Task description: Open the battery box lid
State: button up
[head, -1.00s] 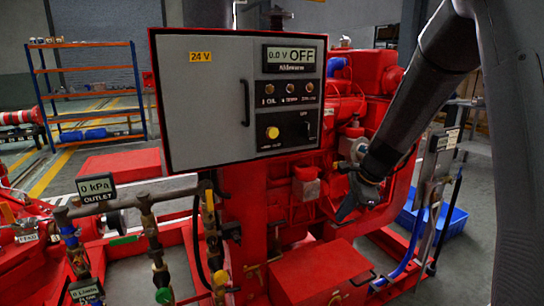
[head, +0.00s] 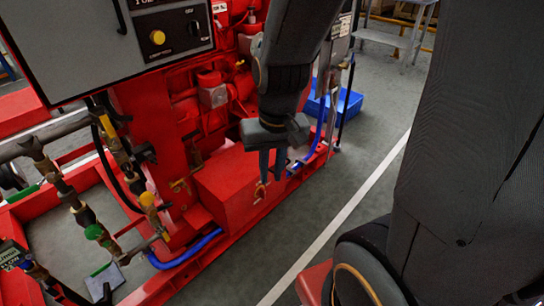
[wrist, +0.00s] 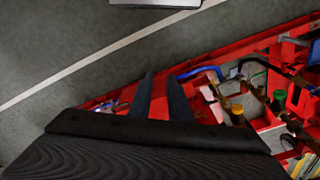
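The battery box (head: 228,188) is a red box low on the pumpset's base, and its lid looks closed. A small brass-coloured fitting (head: 260,191) shows on its front side. My gripper (head: 272,170) points down in front of the box's right end, with two dark fingers apart and nothing seen between them. Its fingers hide part of the box. In the wrist view my gripper (wrist: 160,88) has its fingers spread, with a strip of the red box (wrist: 158,106) showing between them. I cannot tell whether the fingers touch the box.
The grey control panel (head: 90,40) stands above left. Pipes with valves (head: 75,205) lie left of the box. A blue hose (head: 185,255) runs by the base, and a blue crate (head: 345,103) stands behind.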

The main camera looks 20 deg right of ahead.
jog(key=w+d+f+m+t+h+b, duration=0.2)
jog(key=w+f+m+t+b, duration=0.55)
jog(key=w+f+b, duration=1)
jog(key=w+d+f+m+h+b, duration=0.3)
jog(key=w+d+f+m+b, duration=0.1)
jog(key=w+d+f+b, duration=0.1)
jog(key=w+d+f+m+t+h+b, duration=0.1)
jog(key=w+d+f+m+h+b, duration=0.2)
jog(key=w+d+f+b, duration=0.3)
jog(key=w+d+f+m+t+h+b, duration=0.1)
jog(key=w+d+f+m+h+b, duration=0.2)
jog(key=w+d+f+m+b, duration=0.2)
jog(key=shift+w+d+f+h+b, duration=0.1)
jog(key=shift+w+d+f, duration=0.3)
jog(key=shift+f, duration=0.4)
jog(key=shift+w+d+f+h+b, duration=0.2)
jog(key=shift+d+f, duration=0.25)
jog(key=shift+f, duration=0.35)
jog(key=shift+w+d+f+b, duration=0.1)
jog(key=shift+w+d+f, duration=0.3)
jog(key=shift+f, duration=0.4)
grip_shut()
